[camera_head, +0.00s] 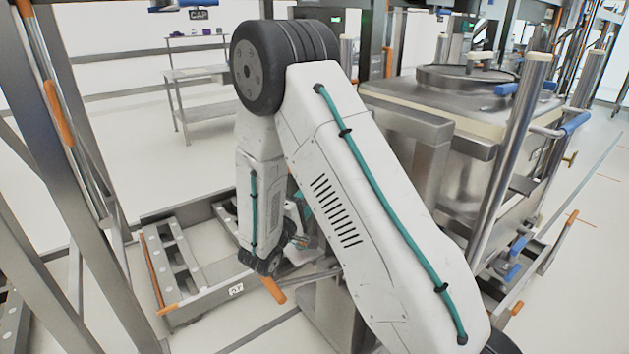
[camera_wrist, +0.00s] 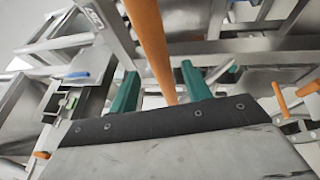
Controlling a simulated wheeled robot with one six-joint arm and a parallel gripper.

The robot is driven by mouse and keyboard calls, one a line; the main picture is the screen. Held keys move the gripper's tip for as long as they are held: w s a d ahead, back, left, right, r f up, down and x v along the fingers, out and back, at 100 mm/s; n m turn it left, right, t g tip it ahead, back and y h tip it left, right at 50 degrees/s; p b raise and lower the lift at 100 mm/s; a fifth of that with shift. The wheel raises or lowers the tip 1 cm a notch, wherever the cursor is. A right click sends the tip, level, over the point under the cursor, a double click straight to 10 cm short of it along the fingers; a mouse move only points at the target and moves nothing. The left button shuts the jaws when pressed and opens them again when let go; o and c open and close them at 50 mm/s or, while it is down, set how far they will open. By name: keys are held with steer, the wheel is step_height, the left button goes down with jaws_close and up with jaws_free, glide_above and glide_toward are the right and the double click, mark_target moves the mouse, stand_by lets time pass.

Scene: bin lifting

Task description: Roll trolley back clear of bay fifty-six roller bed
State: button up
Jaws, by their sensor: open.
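A steel bin (camera_head: 455,105) with a round lid stands at the right in the head view, among upright steel posts with blue grips. I cannot tell which frame parts belong to the trolley. My arm hides much of the middle. My gripper (camera_wrist: 160,82) shows two teal fingers, apart. An orange bar (camera_wrist: 150,40) runs through the gap between them in the wrist view; I cannot tell its depth, and the fingers are not closed on it. In the head view an orange handle (camera_head: 273,290) shows just below my wrist.
A low steel floor frame (camera_head: 190,308) with slotted rails and a small number plate (camera_head: 236,289), unclear to read, lies at the lower left. Tall steel posts (camera_head: 85,170) stand at the left edge. A steel table (camera_head: 200,75) is at the back. Pale floor is open behind.

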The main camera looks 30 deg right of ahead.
steer(key=x, duration=0.7)
steer(key=shift+s+a, duration=0.1)
jaws_close()
